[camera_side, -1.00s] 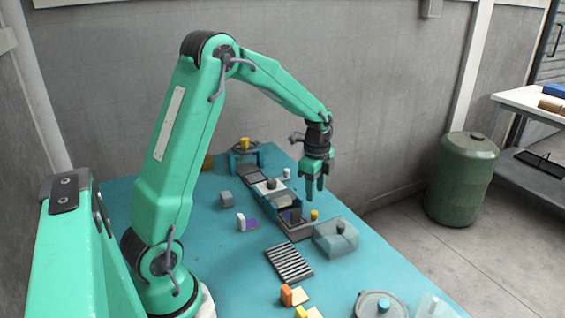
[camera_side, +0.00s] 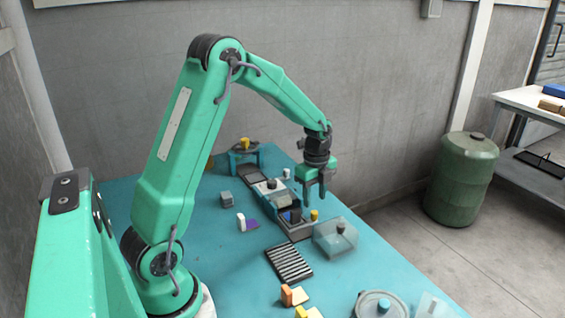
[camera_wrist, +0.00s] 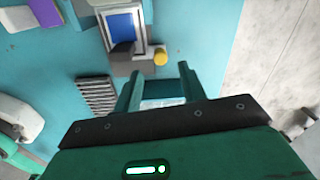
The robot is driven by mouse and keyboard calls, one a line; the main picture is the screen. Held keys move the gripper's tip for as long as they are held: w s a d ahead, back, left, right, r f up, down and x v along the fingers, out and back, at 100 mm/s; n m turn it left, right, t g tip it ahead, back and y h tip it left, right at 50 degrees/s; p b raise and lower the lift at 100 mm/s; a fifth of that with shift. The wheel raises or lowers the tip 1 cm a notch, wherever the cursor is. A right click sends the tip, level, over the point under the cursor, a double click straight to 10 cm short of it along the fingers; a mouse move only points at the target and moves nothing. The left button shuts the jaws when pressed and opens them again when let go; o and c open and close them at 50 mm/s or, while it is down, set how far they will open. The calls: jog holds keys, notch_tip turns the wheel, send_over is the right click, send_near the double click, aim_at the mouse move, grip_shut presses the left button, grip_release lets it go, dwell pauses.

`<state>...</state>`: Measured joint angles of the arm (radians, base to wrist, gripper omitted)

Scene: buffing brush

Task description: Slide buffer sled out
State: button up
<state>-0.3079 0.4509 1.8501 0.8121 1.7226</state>
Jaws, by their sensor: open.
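A long grey and blue fixture (camera_side: 264,188) lies on the table, with a dark-knobbed light block on its far part. I cannot tell for sure which piece is the buffer sled. Its near end holds a dark block (camera_side: 291,215) and has a yellow knob (camera_side: 314,214) on its right. In the wrist view the blue panel (camera_wrist: 124,27), dark block (camera_wrist: 122,51) and yellow knob (camera_wrist: 160,57) show ahead of the fingers. My gripper (camera_side: 314,196) is open and empty, above the near end, apart from it. Both fingers also show in the wrist view (camera_wrist: 158,84).
A translucent box (camera_side: 335,239) with a dark knob stands right of the fixture. A ribbed dark grate (camera_side: 289,263) lies in front. A grey cube (camera_side: 227,199) and a white and purple piece (camera_side: 247,224) lie left. Open table lies between them.

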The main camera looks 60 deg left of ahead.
aim_at(314, 212)
jog(key=shift+w+f, duration=0.1)
jog(key=shift+f, duration=2.4)
grip_shut()
